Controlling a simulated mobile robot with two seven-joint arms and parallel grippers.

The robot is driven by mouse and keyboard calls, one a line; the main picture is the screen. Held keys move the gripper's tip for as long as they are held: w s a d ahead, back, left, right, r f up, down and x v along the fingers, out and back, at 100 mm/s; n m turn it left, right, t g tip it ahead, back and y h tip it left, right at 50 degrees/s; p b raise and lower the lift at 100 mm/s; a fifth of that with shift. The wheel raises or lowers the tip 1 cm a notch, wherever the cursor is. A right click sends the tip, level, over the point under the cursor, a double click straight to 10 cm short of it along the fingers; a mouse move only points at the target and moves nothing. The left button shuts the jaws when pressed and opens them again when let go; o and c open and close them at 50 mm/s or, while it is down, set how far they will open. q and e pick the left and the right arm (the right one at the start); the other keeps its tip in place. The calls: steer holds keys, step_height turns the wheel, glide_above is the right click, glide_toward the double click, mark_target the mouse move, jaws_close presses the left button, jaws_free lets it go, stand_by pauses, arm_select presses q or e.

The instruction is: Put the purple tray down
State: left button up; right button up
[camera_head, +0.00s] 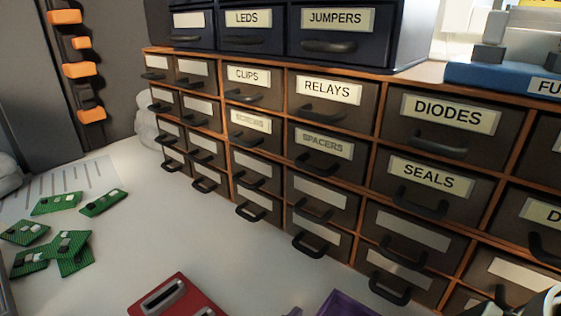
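The purple tray (345,304) shows only as a small corner at the bottom edge, right of centre. Most of it is cut off by the frame, so I cannot tell whether it rests on the white surface or is held above it. A small purplish bit (293,312) shows just left of it, too cropped to identify. No gripper fingers are visible. A dark and grey rounded shape at the bottom right corner may be part of my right arm. My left gripper is not in view.
A wide cabinet of labelled drawers (323,143) with protruding black handles stands behind the white worktop (210,240). A red case (176,297) lies at the bottom, left of the tray. Several green circuit boards (55,203) lie at the left. The worktop between boards and drawers is clear.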

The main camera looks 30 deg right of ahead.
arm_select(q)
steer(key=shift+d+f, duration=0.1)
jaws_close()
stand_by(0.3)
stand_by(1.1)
